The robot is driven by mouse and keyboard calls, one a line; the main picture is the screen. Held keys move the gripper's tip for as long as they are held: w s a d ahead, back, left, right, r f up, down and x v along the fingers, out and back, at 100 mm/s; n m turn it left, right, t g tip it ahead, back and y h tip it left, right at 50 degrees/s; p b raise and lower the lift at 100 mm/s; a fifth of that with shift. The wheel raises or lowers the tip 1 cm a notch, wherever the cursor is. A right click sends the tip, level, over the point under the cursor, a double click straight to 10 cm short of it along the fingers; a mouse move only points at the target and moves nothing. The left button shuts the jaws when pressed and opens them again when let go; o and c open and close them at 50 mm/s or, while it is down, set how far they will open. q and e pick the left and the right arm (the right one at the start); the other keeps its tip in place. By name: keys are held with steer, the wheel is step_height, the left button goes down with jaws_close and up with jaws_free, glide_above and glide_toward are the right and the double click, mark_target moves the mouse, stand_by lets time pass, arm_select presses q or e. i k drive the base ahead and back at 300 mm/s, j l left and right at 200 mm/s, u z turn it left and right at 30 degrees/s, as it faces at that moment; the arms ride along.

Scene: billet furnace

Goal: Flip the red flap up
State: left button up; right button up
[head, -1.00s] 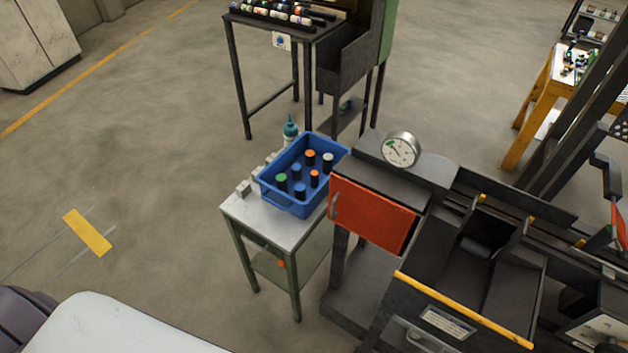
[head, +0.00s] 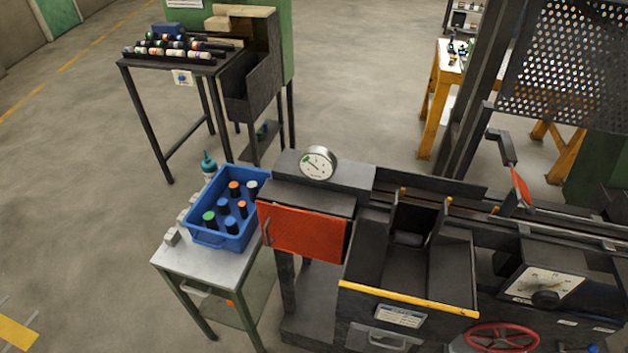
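The red flap (head: 304,234) is a flat red panel on the front of the dark furnace machine, below a round gauge (head: 318,163). It hangs down and covers the front below the dark top. Neither of my grippers shows in the head view.
A grey side table (head: 210,263) with a blue bin (head: 207,236) of several capped cylinders stands left of the flap. A dark trough with a yellow edge (head: 408,299) and a red handwheel (head: 502,338) are to the right. Open floor (head: 90,230) lies at left.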

mark_target(521, 187)
steer(key=z, duration=1.3)
